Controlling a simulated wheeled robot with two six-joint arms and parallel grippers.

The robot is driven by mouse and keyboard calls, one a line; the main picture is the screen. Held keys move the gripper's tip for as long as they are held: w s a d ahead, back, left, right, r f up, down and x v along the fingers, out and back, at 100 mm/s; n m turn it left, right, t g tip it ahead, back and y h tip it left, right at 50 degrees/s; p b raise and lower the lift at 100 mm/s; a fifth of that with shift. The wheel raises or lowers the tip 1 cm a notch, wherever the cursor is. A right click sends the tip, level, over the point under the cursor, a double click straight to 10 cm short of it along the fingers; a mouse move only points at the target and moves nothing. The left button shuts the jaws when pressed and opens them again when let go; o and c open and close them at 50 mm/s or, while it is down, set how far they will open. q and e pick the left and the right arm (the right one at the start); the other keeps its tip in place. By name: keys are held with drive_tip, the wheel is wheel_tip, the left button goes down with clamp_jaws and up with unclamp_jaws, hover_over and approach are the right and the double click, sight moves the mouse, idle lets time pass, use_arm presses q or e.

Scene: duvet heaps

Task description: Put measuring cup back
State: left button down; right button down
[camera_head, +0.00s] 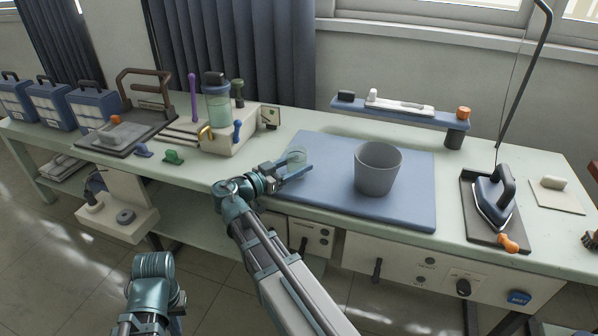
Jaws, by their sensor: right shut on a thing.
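A small clear measuring cup (297,154) stands upright at the left edge of the blue mat (410,205). My right gripper (292,172) reaches in from the front and is shut on the cup. Its fingers cover part of the cup's lower side. I cannot tell whether the cup rests on the mat or is just above it. Of my left arm only a teal joint shows at the bottom left; its gripper is out of view.
A grey bucket (377,168) stands on the mat, right of the cup. A beige block (230,138) with a bottle (217,105) stands to the left. A raised blue shelf (400,112) is behind. An iron (493,198) stands at the right.

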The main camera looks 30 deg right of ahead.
drive_tip(key=shift+f, duration=0.45)
drive_tip(key=shift+r, duration=0.1)
use_arm(q)
drive_tip(key=shift+d+f, duration=0.1)
drive_tip(key=shift+f, duration=0.2)
drive_tip(key=shift+f, duration=0.15)
use_arm(e)
drive_tip(key=shift+c, duration=0.7)
unclamp_jaws()
drive_tip(key=shift+r, duration=0.2)
use_arm(q)
drive_tip(key=shift+r+p, duration=0.35)
drive_tip(key=shift+r, duration=0.1)
use_arm(e)
drive_tip(key=v, duration=1.2)
drive_tip(key=shift+f, duration=0.2)
